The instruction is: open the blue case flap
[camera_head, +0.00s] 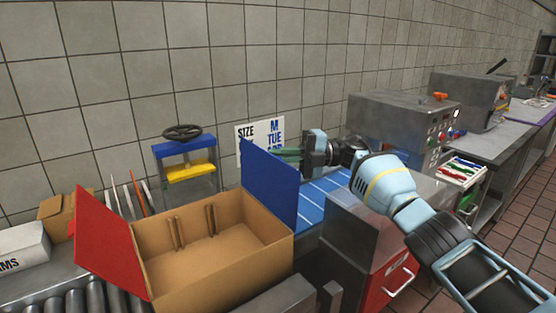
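An open cardboard case (160,258) stands on the counter at the lower left. Its blue flap (270,188) rises from the right side and stands roughly upright. Its red flap (108,238) leans outward on the left side. My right gripper (288,153) comes in from the right, with its greenish fingers at the upper right edge of the blue flap. The flap seems to hide part of the fingertips, so I cannot tell whether they touch it or how far apart they are. My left gripper is not in view.
Behind the case are a blue and yellow press with a black handwheel (182,132) and a sign (262,136). A blue belt (325,197) lies right of the flap, beside a metal cabinet with a red front (385,282). Rollers (85,302) lie at the lower left.

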